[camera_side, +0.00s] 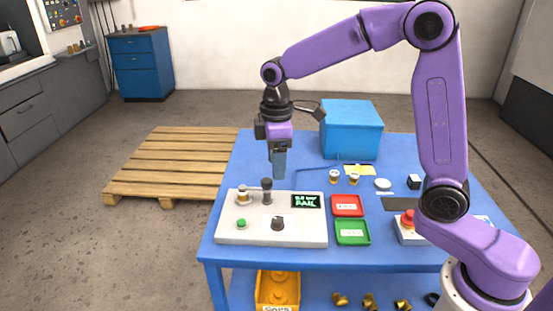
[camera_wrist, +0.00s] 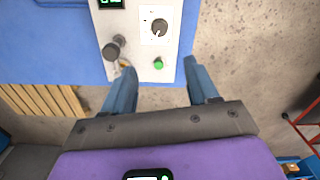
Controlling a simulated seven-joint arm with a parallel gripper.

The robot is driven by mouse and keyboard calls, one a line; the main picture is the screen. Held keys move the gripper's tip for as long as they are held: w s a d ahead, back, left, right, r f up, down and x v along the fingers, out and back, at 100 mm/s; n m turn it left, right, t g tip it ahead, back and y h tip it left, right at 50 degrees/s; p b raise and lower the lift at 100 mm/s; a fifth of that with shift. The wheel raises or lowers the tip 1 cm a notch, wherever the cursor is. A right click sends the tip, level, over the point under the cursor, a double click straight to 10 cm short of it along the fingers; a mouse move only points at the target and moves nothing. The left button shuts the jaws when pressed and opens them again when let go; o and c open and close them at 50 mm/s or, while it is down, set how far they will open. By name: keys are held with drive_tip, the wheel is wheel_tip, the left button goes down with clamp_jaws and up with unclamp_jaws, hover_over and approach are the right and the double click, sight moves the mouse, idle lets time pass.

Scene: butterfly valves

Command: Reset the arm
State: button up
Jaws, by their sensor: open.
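My purple arm reaches over the blue table from the right in the side view. My gripper (camera_side: 279,165) points down above the back of the white test panel (camera_side: 305,236). In the wrist view my gripper (camera_wrist: 158,75) shows its two blue fingers spread wide apart with nothing held between them. The panel has a dark upright lever (camera_side: 266,191), a brass valve (camera_side: 243,196) at its left, a black knob (camera_side: 278,223), a green button (camera_side: 241,223) and a small screen (camera_side: 306,201) with green text that seems to read FAIL.
A red tray (camera_side: 347,205) and a green tray (camera_side: 352,232) lie right of the panel. A blue bin (camera_side: 350,128) stands at the back. Two small valves (camera_side: 334,177), a white disc (camera_side: 383,184) and a red emergency button (camera_side: 407,219) are also on the table. A wooden pallet (camera_side: 170,165) lies on the floor.

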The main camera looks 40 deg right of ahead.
idle(0.3)
drive_tip(key=s+d+f, duration=0.1)
drive_tip(key=s+d, duration=0.2)
drive_tip(key=s, duration=1.1)
drive_tip(key=s+d+n, duration=0.1)
drive_tip(key=s+d, duration=0.2)
drive_tip(key=s, duration=1.2)
drive_tip(key=shift+f, duration=0.4)
drive_tip(key=shift+o, duration=0.2)
